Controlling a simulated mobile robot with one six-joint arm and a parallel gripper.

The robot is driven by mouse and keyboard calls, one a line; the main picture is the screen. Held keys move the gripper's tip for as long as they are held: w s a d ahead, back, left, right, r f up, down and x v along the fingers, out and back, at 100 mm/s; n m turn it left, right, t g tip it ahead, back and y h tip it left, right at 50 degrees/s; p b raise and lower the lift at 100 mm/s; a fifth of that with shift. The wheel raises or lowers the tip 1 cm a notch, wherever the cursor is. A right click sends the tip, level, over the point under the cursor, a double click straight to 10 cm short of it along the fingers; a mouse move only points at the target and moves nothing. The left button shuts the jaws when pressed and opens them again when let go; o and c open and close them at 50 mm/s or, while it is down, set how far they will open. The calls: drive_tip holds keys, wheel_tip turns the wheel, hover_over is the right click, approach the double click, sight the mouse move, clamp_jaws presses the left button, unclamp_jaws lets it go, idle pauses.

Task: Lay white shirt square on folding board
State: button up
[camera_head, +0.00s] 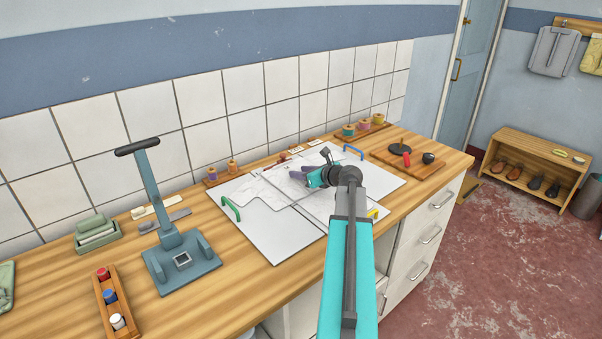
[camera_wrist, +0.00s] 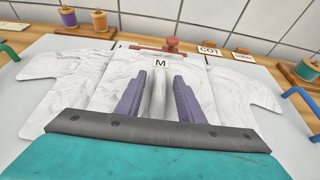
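The white shirt (camera_head: 258,191) lies spread on the grey folding board (camera_head: 282,238). In the wrist view the shirt (camera_wrist: 85,75) has both sleeves out to the sides and a tag marked M near its collar end. A raised crease runs down its middle. My gripper (camera_head: 297,171) is over the shirt; in the wrist view its two purple fingers (camera_wrist: 158,90) stand apart on either side of the crease. Whether they touch the cloth is unclear. A red clamp-like piece (camera_wrist: 170,46) sits at the collar end. My arm hides part of the board in the head view.
The board has green (camera_head: 230,208), blue (camera_head: 353,152) and yellow (camera_head: 373,213) handles. Thread spools (camera_wrist: 311,70) and small label cards (camera_wrist: 209,50) stand behind it. A blue-grey press stand (camera_head: 178,255) is at left, and a wooden board with dark tools (camera_head: 407,165) at right.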

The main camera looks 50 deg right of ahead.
drive_tip(key=shift+r, duration=0.1)
drive_tip(key=shift+s, duration=0.1)
drive_tip(key=b+v, duration=0.1)
drive_tip(key=v, duration=1.1)
idle(1.0)
